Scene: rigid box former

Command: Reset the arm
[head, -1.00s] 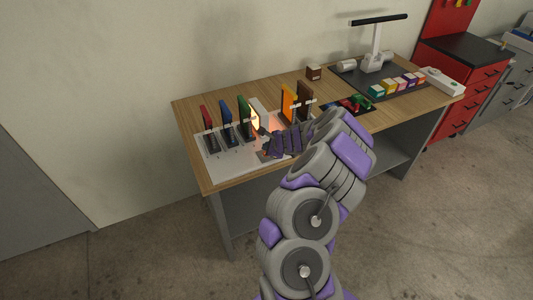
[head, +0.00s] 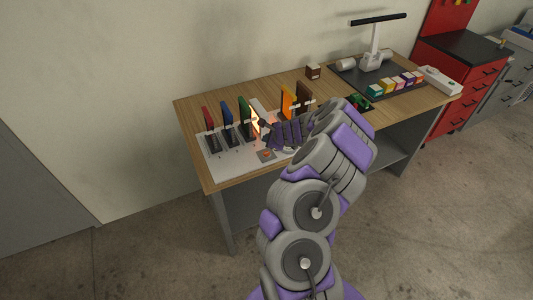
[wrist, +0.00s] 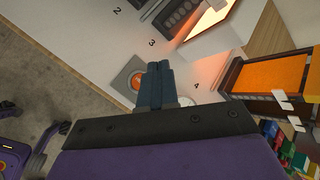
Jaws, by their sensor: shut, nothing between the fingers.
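My gripper (head: 262,129) is over the white board (head: 225,168) on the wooden table. It also shows in the wrist view (wrist: 155,66), where its dark fingers are together and hold nothing. An orange round button on a grey square plate (head: 266,155) lies at the front of the board; in the wrist view it (wrist: 137,82) is just left of the fingertips and partly covered by them. My arm reaches in from the lower right.
Red (head: 209,119), blue (head: 227,112), green (head: 243,113) and orange (head: 288,101) upright panels stand on the board. A bright glow sits by the green one. A lamp (head: 374,50) and colored boxes (head: 398,83) stand further right. Floor in front is clear.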

